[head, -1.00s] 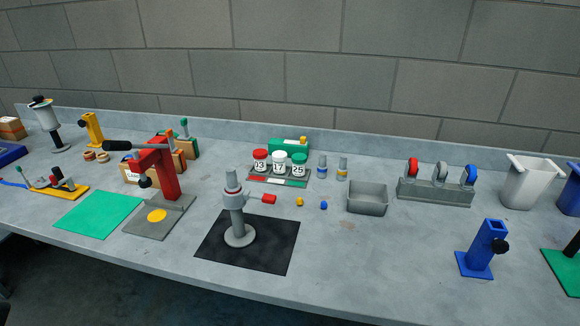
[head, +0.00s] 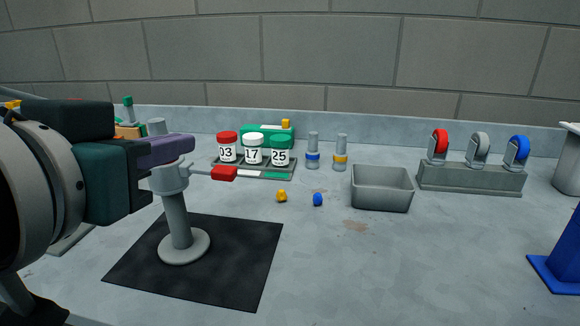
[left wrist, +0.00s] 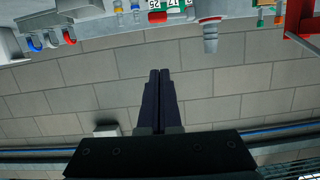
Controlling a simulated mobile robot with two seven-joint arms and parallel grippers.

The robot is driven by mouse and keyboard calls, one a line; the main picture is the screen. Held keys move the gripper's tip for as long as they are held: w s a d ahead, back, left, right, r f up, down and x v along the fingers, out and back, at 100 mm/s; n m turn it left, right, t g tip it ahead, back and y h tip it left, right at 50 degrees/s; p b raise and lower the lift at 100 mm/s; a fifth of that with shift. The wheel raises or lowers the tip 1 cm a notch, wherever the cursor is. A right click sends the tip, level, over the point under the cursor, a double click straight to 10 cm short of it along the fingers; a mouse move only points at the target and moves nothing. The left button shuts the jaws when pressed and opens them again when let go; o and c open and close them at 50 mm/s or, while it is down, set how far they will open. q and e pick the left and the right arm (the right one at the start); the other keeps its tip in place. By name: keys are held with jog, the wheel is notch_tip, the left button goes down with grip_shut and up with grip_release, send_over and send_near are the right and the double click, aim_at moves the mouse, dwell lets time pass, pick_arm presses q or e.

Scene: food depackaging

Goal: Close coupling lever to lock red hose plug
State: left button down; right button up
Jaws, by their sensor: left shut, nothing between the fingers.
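The grey coupling post (head: 176,215) stands upright on a round base on the black mat (head: 235,265). Its lever, with a red grip (head: 223,173), sticks out level to the right. A grey cylindrical top (head: 157,127) shows above my left gripper (head: 190,146); the fingers hide part of the coupling, so I cannot see how the plug sits. My left gripper is shut and empty. In the left wrist view its fingers (left wrist: 160,75) are together, and a grey cylinder with a red band (left wrist: 210,30) is apart from them at the upper right. My right gripper is not in view.
Behind are lidded jars (head: 253,150) in a tray, two small cylinders (head: 313,155), and an open grey bin (head: 382,190). A rack (head: 470,180) with red, grey and blue looped pieces stands at right. The table right of the mat is mostly clear.

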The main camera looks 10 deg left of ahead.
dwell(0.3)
pick_arm(q)
send_over(210, 171)
jog(key=s+d, duration=0.1)
jog(key=d, duration=0.1)
notch_tip(210, 171, down, 2)
jog(key=f, duration=0.4)
jog(key=shift+s+a+f, duration=0.15)
jog(key=shift+s+f, duration=0.05)
jog(key=shift+f, duration=0.05)
